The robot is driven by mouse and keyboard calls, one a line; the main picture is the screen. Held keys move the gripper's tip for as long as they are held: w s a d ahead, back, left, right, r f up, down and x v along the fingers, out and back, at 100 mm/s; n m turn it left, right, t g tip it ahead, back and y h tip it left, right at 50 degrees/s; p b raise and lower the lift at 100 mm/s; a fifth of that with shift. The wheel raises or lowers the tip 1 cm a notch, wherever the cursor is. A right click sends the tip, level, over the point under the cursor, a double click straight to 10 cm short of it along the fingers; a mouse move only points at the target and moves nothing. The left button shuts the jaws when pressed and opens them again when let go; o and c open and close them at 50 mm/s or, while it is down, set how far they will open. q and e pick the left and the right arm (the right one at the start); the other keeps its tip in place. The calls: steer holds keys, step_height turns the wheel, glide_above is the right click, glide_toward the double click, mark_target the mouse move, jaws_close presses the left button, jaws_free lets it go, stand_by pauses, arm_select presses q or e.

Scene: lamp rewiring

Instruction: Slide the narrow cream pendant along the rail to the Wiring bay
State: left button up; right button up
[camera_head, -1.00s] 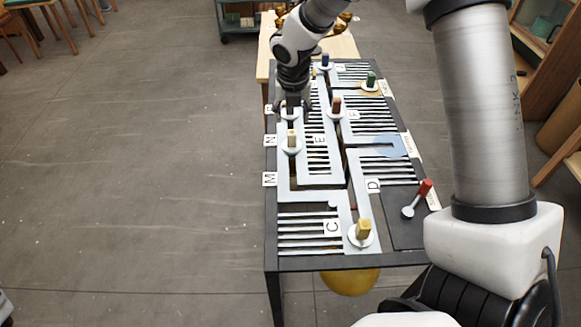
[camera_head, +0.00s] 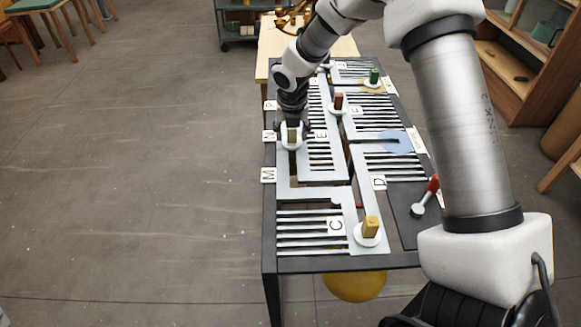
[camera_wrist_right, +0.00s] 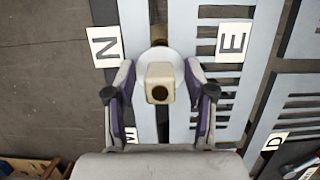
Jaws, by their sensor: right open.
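A narrow cream block on a round white disc, which I take for the cream pendant (camera_head: 292,136), stands in the left-hand slot of the rail plate between the N and M labels. In the right wrist view the cream block (camera_wrist_right: 160,84) stands between my fingers, with a dark round hole in its top. My right gripper (camera_head: 291,124) is open around it, one finger on each side, with small gaps visible in the right wrist view. I cannot read which label is the Wiring bay; a blue patch (camera_head: 395,141) lies at the right edge. My left gripper is not in view.
A brown block (camera_head: 338,101), a green block (camera_head: 374,76) and a yellow block (camera_head: 370,227) stand on other parts of the rail plate (camera_head: 325,191). A red-handled lever (camera_head: 432,186) is at the right edge. A yellow rounded thing (camera_head: 356,286) shows below the table.

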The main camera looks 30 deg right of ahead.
jaws_close()
steer(key=shift+s+a+f, duration=0.1)
steer(key=shift+s+a, duration=0.15)
steer(key=shift+s, duration=0.2)
steer(key=s+a+b, duration=0.2)
steer(key=s+a, duration=0.5)
steer(key=s, duration=0.4)
steer(key=shift+s+b, duration=0.15)
steer(key=shift+b, duration=0.2)
steer(key=shift+d, duration=0.1)
